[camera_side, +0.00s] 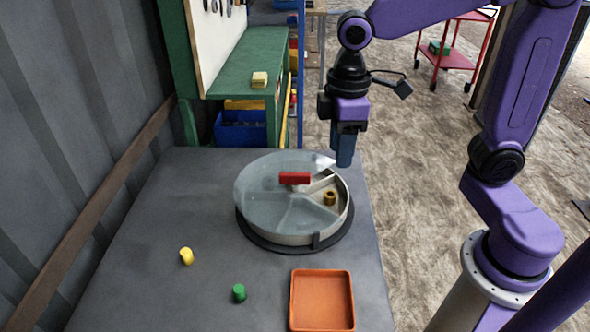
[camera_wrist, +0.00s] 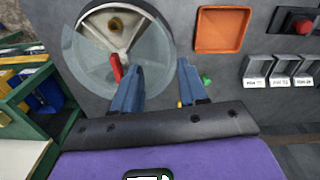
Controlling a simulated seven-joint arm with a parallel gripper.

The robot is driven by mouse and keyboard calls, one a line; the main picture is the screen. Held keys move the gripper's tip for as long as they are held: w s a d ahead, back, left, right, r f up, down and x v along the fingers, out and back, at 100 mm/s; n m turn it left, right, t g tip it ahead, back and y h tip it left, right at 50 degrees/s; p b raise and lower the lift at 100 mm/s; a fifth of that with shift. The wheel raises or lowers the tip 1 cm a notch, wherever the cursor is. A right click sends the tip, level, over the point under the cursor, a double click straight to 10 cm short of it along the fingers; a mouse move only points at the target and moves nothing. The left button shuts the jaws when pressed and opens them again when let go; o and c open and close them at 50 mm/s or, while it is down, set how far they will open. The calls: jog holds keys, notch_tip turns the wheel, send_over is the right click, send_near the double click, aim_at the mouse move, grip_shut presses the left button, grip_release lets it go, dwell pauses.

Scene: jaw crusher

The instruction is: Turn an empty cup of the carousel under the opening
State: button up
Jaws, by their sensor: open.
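The carousel (camera_side: 262,222) is a round drum with wedge-shaped cups under a clear disc, seen in both views. A red handle (camera_side: 295,178) stands on top of it and also shows in the wrist view (camera_wrist: 115,68). A brass-coloured ring-like piece (camera_side: 329,197) lies in a cup at the right, where the disc appears cut away. That piece is at the top in the wrist view (camera_wrist: 115,24). The other visible cups look empty through the disc. My gripper (camera_side: 345,160) is above the carousel's far right edge. Its fingers (camera_wrist: 158,82) are apart, with nothing between them, beside the handle.
A yellow cylinder (camera_side: 187,256) and a green cylinder (camera_side: 239,293) stand on the grey table at the front left. An orange tray (camera_side: 322,271) is at the front. A red button (camera_wrist: 303,27) and labelled bins (camera_wrist: 255,70) show in the wrist view. The table's left side is mostly clear.

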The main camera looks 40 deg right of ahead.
notch_tip(320, 180, up, 2)
jog(key=r+m, duration=0.1)
jog(key=m, duration=0.1)
send_over(295, 173)
notch_tip(295, 173, down, 18)
jog(key=shift+r, duration=0.1)
grip_shut()
